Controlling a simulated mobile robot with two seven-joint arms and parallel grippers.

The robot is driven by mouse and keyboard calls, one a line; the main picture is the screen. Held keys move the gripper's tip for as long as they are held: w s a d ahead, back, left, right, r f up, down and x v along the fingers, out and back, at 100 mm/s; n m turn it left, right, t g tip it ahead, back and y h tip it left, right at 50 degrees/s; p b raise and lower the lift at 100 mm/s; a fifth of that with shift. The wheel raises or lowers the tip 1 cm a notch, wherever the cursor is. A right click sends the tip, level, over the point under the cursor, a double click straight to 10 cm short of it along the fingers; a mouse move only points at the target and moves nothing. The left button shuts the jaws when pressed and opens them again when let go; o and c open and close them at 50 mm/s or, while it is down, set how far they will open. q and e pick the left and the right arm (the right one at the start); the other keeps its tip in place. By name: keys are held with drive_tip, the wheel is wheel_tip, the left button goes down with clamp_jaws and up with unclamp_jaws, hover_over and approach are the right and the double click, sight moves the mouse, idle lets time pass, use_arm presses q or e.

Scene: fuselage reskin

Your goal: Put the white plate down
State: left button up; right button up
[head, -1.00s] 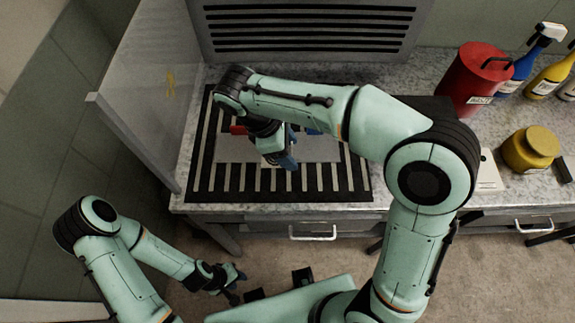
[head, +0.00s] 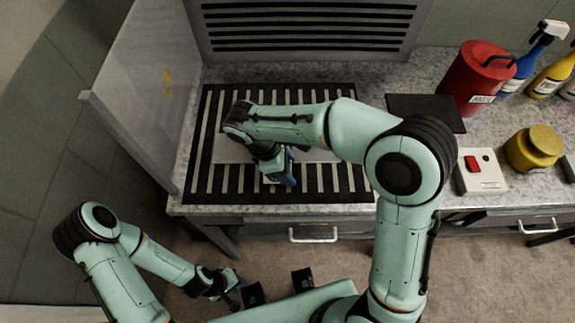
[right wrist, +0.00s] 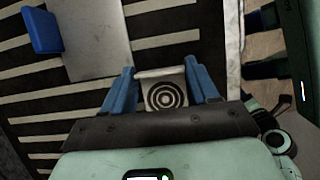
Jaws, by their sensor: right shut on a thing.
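My right gripper (head: 284,173) is over the front part of the black-and-pale slatted grid (head: 345,183) on the bench. In the right wrist view its blue fingers (right wrist: 162,92) are shut on a small white plate (right wrist: 148,78) marked with black concentric rings. I cannot tell whether the plate touches the grid. A larger pale sheet (head: 228,150) lies on the grid, partly hidden by my right arm; it also shows in the right wrist view (right wrist: 95,45) with a blue block (right wrist: 42,31) at its edge. My left gripper (head: 236,291) is open and empty, low before the bench.
A grey panel (head: 145,100) stands left of the grid, and a slotted vent (head: 310,28) behind it. To the right are a dark flat pad (head: 428,110), a red can (head: 473,80), a yellow jar (head: 533,149), spray bottles (head: 540,45) and a white box with a red switch (head: 481,171).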

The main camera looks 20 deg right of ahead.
drive_tip(key=shift+f, duration=0.2)
drive_tip(key=o, duration=1)
drive_tip(key=shift+o, duration=0.2)
drive_tip(key=shift+r, duration=0.1)
drive_tip(key=shift+r, duration=0.1)
